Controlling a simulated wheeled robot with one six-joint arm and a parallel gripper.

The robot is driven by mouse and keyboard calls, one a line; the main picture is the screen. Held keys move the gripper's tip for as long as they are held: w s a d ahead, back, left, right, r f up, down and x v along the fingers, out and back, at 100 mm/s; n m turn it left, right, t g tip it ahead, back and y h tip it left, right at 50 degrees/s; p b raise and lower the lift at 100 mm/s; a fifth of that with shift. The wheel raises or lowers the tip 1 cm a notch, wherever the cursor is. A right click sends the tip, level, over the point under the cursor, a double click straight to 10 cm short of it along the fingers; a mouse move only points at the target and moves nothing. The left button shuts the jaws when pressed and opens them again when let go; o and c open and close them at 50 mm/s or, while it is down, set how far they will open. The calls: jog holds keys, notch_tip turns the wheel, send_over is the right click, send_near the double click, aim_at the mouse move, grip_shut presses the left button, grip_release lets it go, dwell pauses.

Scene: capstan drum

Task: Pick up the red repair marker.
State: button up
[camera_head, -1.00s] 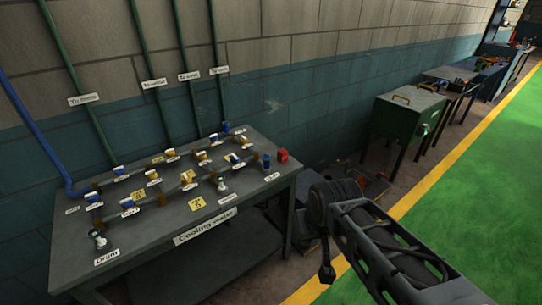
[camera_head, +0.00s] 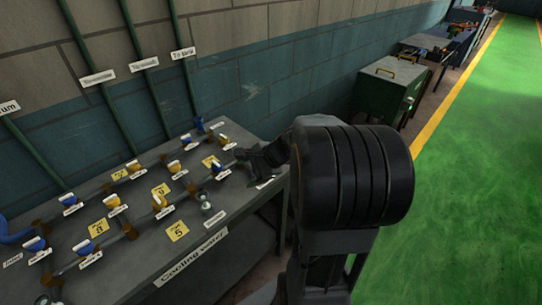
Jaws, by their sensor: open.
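The red repair marker is not visible now. In the earlier view a red block stood at the right back corner of the cooling water table (camera_head: 122,268); my gripper and arm now cover that spot. My gripper (camera_head: 247,164) is small and dark in the picture, low over the right end of the table. Its jaws are open. Whether the marker is between them is hidden.
A brick wall (camera_head: 240,70) rises close behind. A green cabinet (camera_head: 385,88) stands beyond; the green floor (camera_head: 480,190) is clear.

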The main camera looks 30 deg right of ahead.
jog(key=w+d+f+m+t+h, duration=0.2)
jog(key=d+f+m+t, duration=0.1)
jog(key=d+m, duration=0.5)
jog(key=w+d+f+m+t+h, duration=0.1)
jog(key=d+f+m+t, duration=0.25)
jog(key=d+m, duration=0.55)
jog(key=shift+n+t+h, duration=0.25)
jog(key=shift+n+h, duration=0.05)
jog(key=shift+n, duration=0.3)
jog(key=w, duration=0.2)
jog(key=w+d+f, duration=0.1)
jog(key=w, duration=0.1)
jog(key=w+d+f, duration=0.1)
jog(key=w, duration=0.1)
jog(key=shift+w+f, duration=0.25)
jog(key=shift+p+x, duration=0.4)
jog(key=shift+x, duration=2.7)
jog(key=shift+c, duration=0.4)
jog(key=shift+r, duration=0.1)
jog(key=c, duration=0.9)
jog(key=shift+c, duration=0.2)
jog(key=shift+r, duration=0.15)
